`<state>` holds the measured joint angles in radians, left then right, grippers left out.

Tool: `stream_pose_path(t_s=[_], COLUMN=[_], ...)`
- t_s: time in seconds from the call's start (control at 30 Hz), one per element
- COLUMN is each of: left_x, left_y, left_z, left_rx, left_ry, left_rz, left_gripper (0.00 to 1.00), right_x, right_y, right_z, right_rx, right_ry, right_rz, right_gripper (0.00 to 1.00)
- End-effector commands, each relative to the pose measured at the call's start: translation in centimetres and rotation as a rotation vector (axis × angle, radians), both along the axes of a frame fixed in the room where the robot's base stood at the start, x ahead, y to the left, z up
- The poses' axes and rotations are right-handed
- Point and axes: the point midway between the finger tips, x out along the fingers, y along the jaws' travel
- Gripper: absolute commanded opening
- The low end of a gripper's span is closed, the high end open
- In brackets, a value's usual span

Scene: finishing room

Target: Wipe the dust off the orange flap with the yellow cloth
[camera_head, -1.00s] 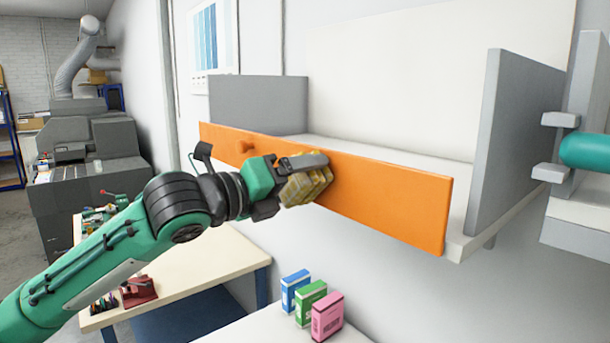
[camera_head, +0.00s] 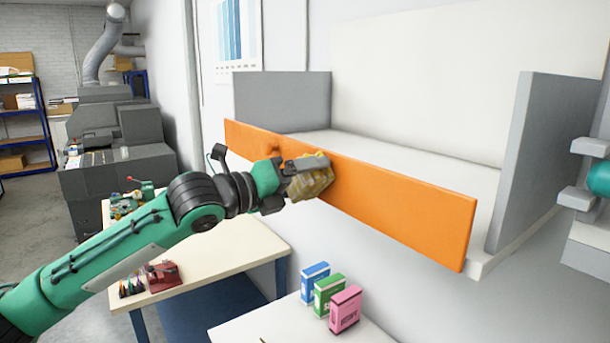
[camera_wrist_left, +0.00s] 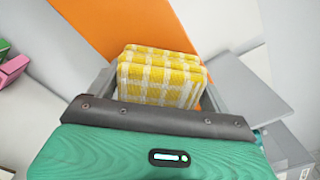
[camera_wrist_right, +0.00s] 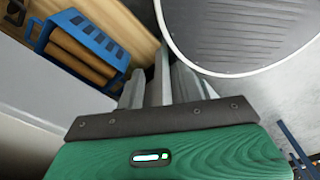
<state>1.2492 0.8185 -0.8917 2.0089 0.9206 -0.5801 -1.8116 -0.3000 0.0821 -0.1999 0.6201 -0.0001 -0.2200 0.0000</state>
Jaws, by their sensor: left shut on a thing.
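The orange flap (camera_head: 405,205) is a long panel along the front of a white shelf on the wall, with a round orange knob (camera_head: 272,145) near its left end. It also shows behind the cloth in the left wrist view (camera_wrist_left: 130,25). My left gripper (camera_head: 300,178) is shut on the folded yellow checked cloth (camera_head: 318,182), just right of the knob. The cloth is at the flap's front face; whether it presses on it I cannot tell. No dust is visible. My right gripper (camera_wrist_right: 170,85) shows only in its wrist view, fingers close together and empty.
Grey side panels (camera_head: 285,100) bound the shelf. Below stand a workbench (camera_head: 225,250) and blue, green and pink boxes (camera_head: 345,309) on a white surface. A teal cylinder (camera_head: 598,178) sits between grey brackets at far right. A blue rack (camera_wrist_right: 85,40) is near my right gripper.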

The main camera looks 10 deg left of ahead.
Motion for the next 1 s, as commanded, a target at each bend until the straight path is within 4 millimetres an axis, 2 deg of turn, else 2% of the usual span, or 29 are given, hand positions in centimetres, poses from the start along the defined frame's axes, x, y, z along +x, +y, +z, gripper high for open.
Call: stream_pose_path(t_s=[0.23,0.77,1.0], left_x=[-0.4,-4.0,-4.3], left_y=[0.4,3.9,4.2], left_z=[0.0,0.0,0.0], left_rx=[0.0,0.001,0.0], left_ry=[0.001,0.0,0.0], left_rz=[0.001,0.001,-0.001], left_gripper=[0.63,0.63,0.63], right_x=[0.0,0.0,0.0], right_y=[0.2,0.4,0.4], right_z=[0.1,0.8,0.8], right_rx=[0.002,0.004,0.004], right_ry=[0.0,0.0,0.0], right_rz=[-0.001,-0.001,-0.001], right_gripper=[0.36,0.36,0.36])
